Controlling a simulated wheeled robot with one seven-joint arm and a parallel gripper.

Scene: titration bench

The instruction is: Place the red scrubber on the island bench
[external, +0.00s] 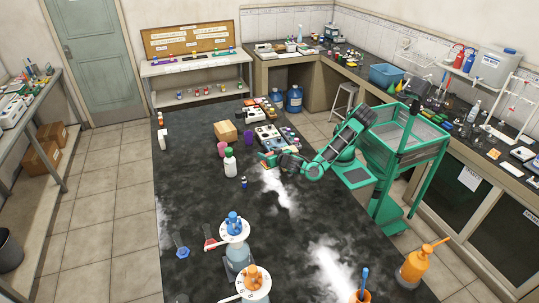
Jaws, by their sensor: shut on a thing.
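My gripper (269,161) is at the end of my green arm, reaching in from the right low over the dark island bench (205,200). It is shut on a small reddish thing at its tip, which looks like the red scrubber (264,157). The scrubber is mostly hidden by the gripper and very small here. I cannot tell whether it touches the bench top.
The bench's middle is largely clear.

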